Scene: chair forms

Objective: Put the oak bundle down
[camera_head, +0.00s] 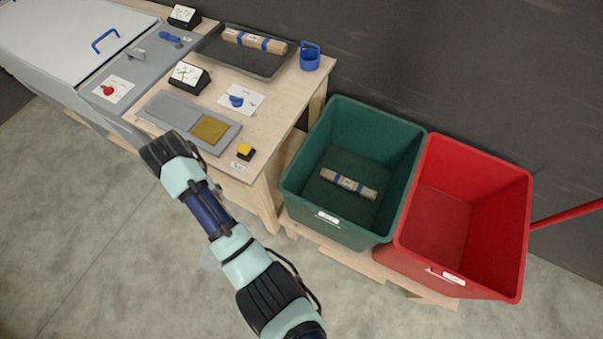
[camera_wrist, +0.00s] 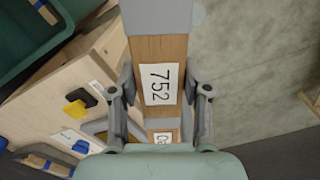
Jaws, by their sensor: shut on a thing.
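In the wrist view my gripper (camera_wrist: 159,98) is shut on a brown wooden bundle (camera_wrist: 174,50) with grey bands and a white label reading 752. A second label below it is partly covered. The bundle runs from the top edge down between the fingers, and its far end is out of view. I take it as the oak bundle, but its wood name cannot be read. In the head view my arm hides the gripper and the held bundle. Floor shows to the right of the bundle in the wrist view.
A green bin (camera_head: 302,197) holds a blue-banded bundle (camera_head: 348,184). A red bin (camera_head: 517,235) beside it looks empty.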

